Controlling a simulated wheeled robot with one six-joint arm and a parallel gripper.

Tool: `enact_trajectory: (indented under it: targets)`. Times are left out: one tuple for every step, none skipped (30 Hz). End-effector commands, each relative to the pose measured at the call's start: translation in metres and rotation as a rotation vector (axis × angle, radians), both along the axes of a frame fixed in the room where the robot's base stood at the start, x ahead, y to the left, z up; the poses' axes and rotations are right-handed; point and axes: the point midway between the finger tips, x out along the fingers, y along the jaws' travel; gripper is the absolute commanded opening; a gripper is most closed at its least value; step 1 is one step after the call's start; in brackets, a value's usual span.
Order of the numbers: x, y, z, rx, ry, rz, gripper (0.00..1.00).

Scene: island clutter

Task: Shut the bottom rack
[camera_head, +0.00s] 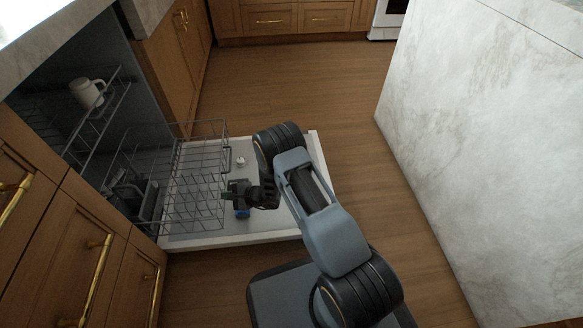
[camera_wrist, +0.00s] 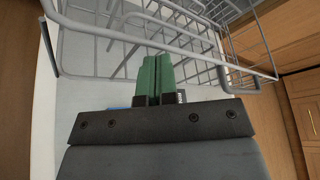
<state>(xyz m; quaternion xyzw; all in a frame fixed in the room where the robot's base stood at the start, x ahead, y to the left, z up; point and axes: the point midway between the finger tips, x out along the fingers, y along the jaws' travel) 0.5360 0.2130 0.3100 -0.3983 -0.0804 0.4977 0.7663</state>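The bottom rack (camera_head: 195,180) is a grey wire basket, pulled part of the way out of the dishwasher over its lowered door (camera_head: 275,233). In the wrist view the rack's wires (camera_wrist: 200,42) fill the space just ahead of my gripper. My gripper (camera_head: 228,193) is at the rack's outer end, low over the door. Its green fingers (camera_wrist: 160,72) are pressed together with nothing seen between them. Their tips are close to the front wires; I cannot tell whether they touch.
The upper rack (camera_head: 100,112) holds a white mug (camera_head: 87,93). Dark items (camera_head: 132,194) sit farther inside the bottom rack. Wooden cabinets (camera_head: 75,240) flank the dishwasher. A marble island (camera_head: 480,130) stands on the right, with open wooden floor between.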

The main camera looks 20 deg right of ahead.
Motion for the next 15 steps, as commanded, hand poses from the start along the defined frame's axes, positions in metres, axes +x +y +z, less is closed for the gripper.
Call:
enact_trajectory:
  targets:
    - [0.001, 0.006, -0.001, 0.001, -0.002, 0.003, 0.0]
    - [0.002, 0.009, -0.001, 0.001, -0.001, 0.002, 0.0]
    - [0.002, 0.013, -0.001, 0.002, -0.001, 0.002, 0.0]
    - [0.003, 0.017, -0.001, 0.002, -0.002, 0.003, 0.0]
    - [0.003, 0.019, -0.001, 0.002, -0.002, 0.003, 0.0]
    - [0.004, 0.023, -0.001, 0.001, -0.002, 0.003, 0.0]
    - [0.005, 0.026, -0.001, 0.0, -0.002, 0.002, 0.0]
    - [0.006, 0.029, -0.001, 0.001, -0.003, 0.003, 0.0]
    - [0.006, 0.033, -0.001, 0.001, -0.003, 0.003, 0.0]
    - [0.007, 0.036, -0.001, 0.001, -0.002, 0.003, 0.0]
    - [0.007, 0.039, -0.001, 0.001, -0.002, 0.003, 0.0]
    - [0.008, 0.043, -0.001, 0.002, -0.001, 0.002, 0.0]
    - [0.008, 0.046, -0.001, 0.002, -0.001, 0.002, 0.0]
    - [0.009, 0.049, -0.002, 0.002, -0.001, 0.002, 0.0]
    - [0.01, 0.052, -0.002, 0.001, -0.001, 0.003, 0.0]
